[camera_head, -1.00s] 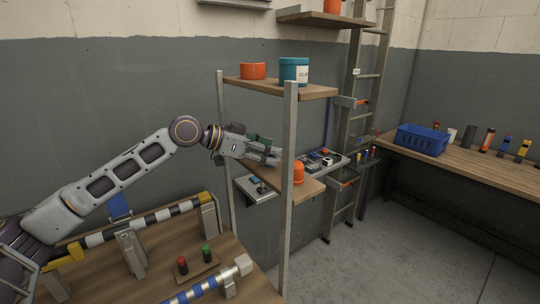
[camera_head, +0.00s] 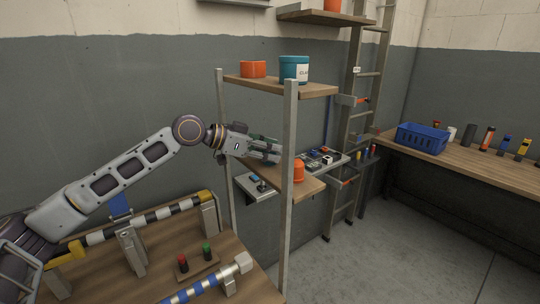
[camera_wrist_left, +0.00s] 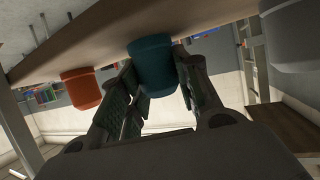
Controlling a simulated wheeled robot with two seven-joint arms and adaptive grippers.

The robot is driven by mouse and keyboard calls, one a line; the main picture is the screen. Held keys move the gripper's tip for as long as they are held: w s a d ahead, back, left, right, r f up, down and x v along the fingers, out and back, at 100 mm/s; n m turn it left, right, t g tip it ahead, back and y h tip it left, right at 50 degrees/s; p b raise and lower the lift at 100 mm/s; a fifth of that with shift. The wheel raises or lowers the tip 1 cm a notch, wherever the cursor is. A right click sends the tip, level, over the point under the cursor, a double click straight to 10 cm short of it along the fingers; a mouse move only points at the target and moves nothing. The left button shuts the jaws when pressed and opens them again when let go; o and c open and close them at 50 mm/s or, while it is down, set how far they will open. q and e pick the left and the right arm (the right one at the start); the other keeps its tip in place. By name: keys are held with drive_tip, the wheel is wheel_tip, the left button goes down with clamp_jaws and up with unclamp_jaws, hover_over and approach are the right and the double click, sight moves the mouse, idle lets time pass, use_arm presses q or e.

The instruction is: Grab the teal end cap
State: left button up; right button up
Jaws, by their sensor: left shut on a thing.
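The teal end cap (camera_wrist_left: 153,66) is between the two fingers of my left gripper (camera_wrist_left: 156,78) in the left wrist view, against the edge of a wooden shelf board (camera_wrist_left: 95,38). The fingers are shut on its sides. In the head view my left gripper (camera_head: 270,155) reaches over the lower shelf (camera_head: 308,187) of the rack, and I cannot make out the teal cap there. An orange cap (camera_head: 298,172) stands on the same shelf to the right of the fingers; it also shows in the left wrist view (camera_wrist_left: 82,88). My right gripper is not in view.
A rack post (camera_head: 287,200) stands in front of the shelf, close to the gripper. The upper shelf (camera_head: 265,85) above holds an orange container (camera_head: 253,69) and a teal tub (camera_head: 294,69). A blue basket (camera_head: 422,139) sits on the right bench.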

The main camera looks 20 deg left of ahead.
use_arm(q)
drive_tip(key=shift+r, duration=1.7)
drive_tip(key=shift+s+a, duration=0.25)
drive_tip(key=shift+a, duration=0.1)
drive_tip(key=shift+s+a+b, duration=0.3)
drive_tip(key=shift+s+a, duration=0.1)
drive_tip(key=shift+a, duration=0.15)
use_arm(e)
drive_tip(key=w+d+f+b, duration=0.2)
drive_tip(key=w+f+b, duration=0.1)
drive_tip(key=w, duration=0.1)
use_arm(q)
drive_tip(key=s+a+b, duration=0.6)
drive_tip(key=s+a, duration=0.3)
drive_tip(key=a, duration=0.3)
drive_tip(key=shift+s+a, duration=0.3)
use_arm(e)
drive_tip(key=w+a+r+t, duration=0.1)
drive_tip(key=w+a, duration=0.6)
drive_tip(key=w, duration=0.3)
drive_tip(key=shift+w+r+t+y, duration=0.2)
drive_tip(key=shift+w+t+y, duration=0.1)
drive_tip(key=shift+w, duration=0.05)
